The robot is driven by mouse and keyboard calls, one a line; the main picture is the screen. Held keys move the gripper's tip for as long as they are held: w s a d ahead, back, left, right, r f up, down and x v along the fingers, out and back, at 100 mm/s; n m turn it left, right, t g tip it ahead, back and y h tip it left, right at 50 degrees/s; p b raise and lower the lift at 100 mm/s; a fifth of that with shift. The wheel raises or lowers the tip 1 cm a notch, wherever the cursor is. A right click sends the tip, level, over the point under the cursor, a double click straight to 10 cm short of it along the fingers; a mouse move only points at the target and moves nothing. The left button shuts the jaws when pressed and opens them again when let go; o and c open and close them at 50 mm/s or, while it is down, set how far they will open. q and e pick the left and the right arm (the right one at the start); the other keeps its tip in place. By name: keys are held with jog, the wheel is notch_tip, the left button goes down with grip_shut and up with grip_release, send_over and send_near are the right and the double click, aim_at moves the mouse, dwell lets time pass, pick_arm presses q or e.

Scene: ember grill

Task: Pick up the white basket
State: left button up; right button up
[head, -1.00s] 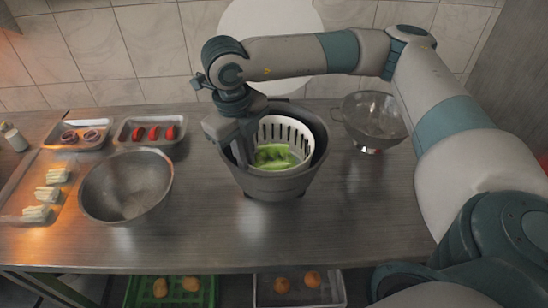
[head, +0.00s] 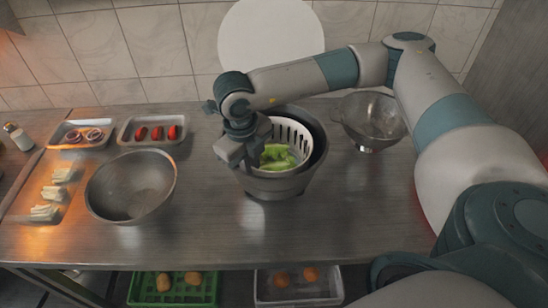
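The white basket (head: 293,136) is slotted and sits inside a grey bucket (head: 283,187) in the middle of the steel table. Green leaves (head: 277,157) lie in the basket. My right gripper (head: 236,160) points down at the left rim of the bucket and basket. It hides that part of both rims, and its fingertips do not show clearly, so I cannot tell whether it is open or shut on the basket wall. My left gripper is not in view.
A metal bowl (head: 131,210) stands left of the bucket, a steel colander (head: 355,136) to its right. Trays with red onion (head: 82,145) and tomato slices (head: 154,144) are at back left. The front right of the table (head: 350,220) is clear.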

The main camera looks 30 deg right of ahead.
grip_shut()
jog(key=shift+r, duration=0.1)
jog(key=shift+r+b, duration=0.4)
jog(key=shift+r, duration=0.15)
notch_tip(320, 180, up, 8)
jog(key=b, duration=0.2)
jog(key=shift+f+b, duration=0.25)
jog(key=shift+b, duration=0.15)
jog(key=shift+r, duration=0.65)
